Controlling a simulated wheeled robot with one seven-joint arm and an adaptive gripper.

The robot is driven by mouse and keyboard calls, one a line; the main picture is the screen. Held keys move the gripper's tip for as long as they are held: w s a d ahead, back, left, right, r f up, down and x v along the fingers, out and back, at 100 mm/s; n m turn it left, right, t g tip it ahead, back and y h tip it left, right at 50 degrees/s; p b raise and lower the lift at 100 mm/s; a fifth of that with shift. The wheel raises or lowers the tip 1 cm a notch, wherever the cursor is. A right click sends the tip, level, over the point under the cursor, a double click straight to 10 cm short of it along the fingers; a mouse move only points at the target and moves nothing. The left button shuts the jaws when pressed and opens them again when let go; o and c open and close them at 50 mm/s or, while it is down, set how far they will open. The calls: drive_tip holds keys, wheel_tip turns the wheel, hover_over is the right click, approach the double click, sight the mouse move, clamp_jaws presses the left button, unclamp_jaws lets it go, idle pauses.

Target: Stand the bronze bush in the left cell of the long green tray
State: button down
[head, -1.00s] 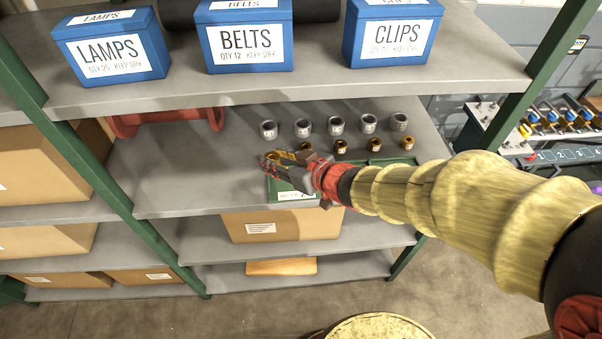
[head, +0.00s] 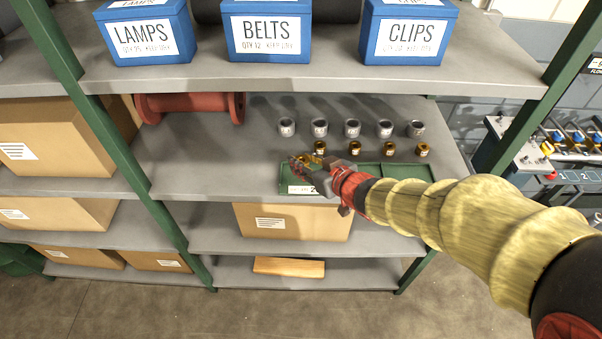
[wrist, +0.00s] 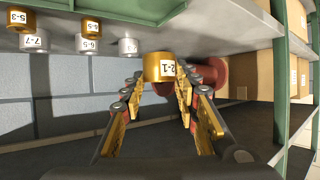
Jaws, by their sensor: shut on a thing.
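My gripper (head: 301,164) is shut on a bronze bush (wrist: 160,67), which sits between the two fingertips in the wrist view with a label facing the camera. In the head view the held bush cannot be told apart from the fingers. The long green tray (head: 392,182) lies along the shelf's front edge, and my gripper is over its left end, hiding much of the left cell. The exact height above the tray is hard to tell. The tray's green edge also shows at the top of the wrist view (wrist: 140,8).
Several grey bushes (head: 352,129) stand in a back row, with bronze bushes (head: 423,150) in front of them, close behind the tray. A red spool (head: 190,107) lies at the back left. The upper shelf (head: 300,76) with blue boxes overhangs. The shelf's left part is clear.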

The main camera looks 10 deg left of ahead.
drive_tip(key=w+a+f+b, duration=0.1)
drive_tip(key=f, duration=0.1)
drive_tip(key=w+a+f, duration=0.1)
drive_tip(key=w+f, duration=0.1)
drive_tip(key=w+a+f+b, duration=0.1)
drive_tip(key=w+f, duration=0.1)
drive_tip(key=shift+b, duration=0.3)
drive_tip(key=shift+w+a+f+b, duration=0.15)
drive_tip(key=shift+f+b, duration=0.4)
drive_tip(key=shift+f, duration=1.05)
drive_tip(key=shift+f, duration=0.1)
drive_tip(key=c, duration=1.3)
unclamp_jaws()
drive_tip(key=shift+f, duration=0.1)
drive_tip(key=shift+c, duration=0.2)
